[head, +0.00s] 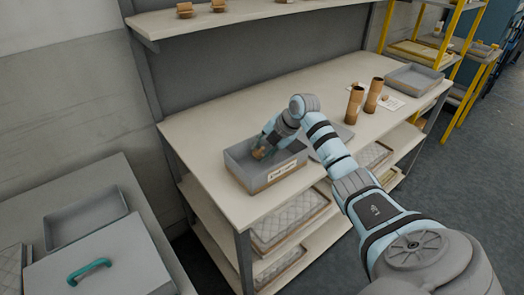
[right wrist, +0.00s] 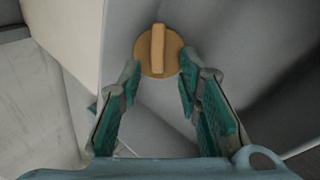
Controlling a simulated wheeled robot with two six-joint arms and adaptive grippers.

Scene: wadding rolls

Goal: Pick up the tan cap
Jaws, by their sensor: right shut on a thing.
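The tan cap (right wrist: 158,52) is a round disc with a raised bar across it, seen between my right gripper's fingertips in the right wrist view. My right gripper (right wrist: 158,75) is shut on the cap, with a teal-padded finger at each side of it. In the head view the right gripper (head: 262,146) reaches down into a grey bin with a label on its front (head: 236,172). The tan cap (head: 258,153) shows there only as a small patch inside the bin, partly hidden by the gripper. My left gripper is not in view.
Two brown tubes (head: 355,103) stand upright on the workbench (head: 205,128) to the right, near a white paper and an empty grey tray (head: 414,79). A shelf above holds small tan pieces (head: 185,10). A lower grey table (head: 125,182) stands at the left.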

